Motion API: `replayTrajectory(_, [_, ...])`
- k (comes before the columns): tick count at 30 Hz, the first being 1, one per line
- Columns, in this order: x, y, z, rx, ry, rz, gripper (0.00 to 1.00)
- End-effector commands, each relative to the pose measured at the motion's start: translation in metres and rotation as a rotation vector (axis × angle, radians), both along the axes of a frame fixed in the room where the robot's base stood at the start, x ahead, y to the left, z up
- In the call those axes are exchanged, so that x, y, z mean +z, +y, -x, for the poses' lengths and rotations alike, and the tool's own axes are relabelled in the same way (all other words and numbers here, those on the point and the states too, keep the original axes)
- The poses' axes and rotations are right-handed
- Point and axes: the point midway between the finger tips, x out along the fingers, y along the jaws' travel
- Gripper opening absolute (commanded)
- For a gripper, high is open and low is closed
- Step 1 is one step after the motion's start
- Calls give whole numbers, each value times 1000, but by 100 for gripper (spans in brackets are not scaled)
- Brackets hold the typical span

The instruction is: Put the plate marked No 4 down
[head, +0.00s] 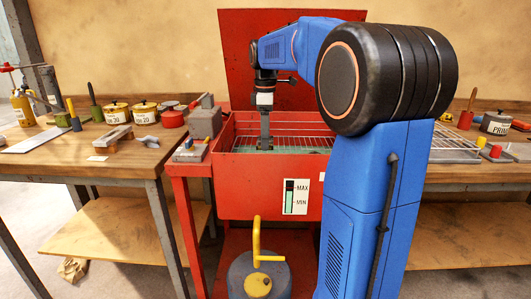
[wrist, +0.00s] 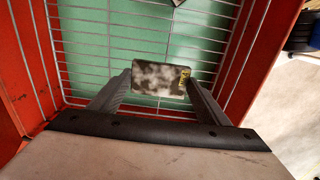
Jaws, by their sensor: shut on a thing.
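My gripper (wrist: 158,84) is shut on a small grey, mottled metal plate (wrist: 155,78). The plate has a yellow mark at its right end, too small to read as a number. In the wrist view the plate is between the two fingertips, over a wire rack (wrist: 90,50) with green liquid below it. In the head view my gripper (head: 265,140) reaches down into the red tank (head: 250,195). The plate cannot be made out clearly there. I cannot tell whether it touches the rack.
The tank's red lid (head: 235,50) stands open behind. A gauge (head: 296,197) marked MAX and MIN is on its front. A grey block (head: 205,122) stands on the ledge at left. Workbenches with tins and tools flank the tank.

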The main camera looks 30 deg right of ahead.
Motion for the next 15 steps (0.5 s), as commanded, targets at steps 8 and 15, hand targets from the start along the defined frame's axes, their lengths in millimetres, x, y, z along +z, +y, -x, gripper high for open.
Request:
replayTrajectory(8, [-20,0,0,0,0,0,28])
replayTrajectory(15, [-47,0,0,0,1,-1,28])
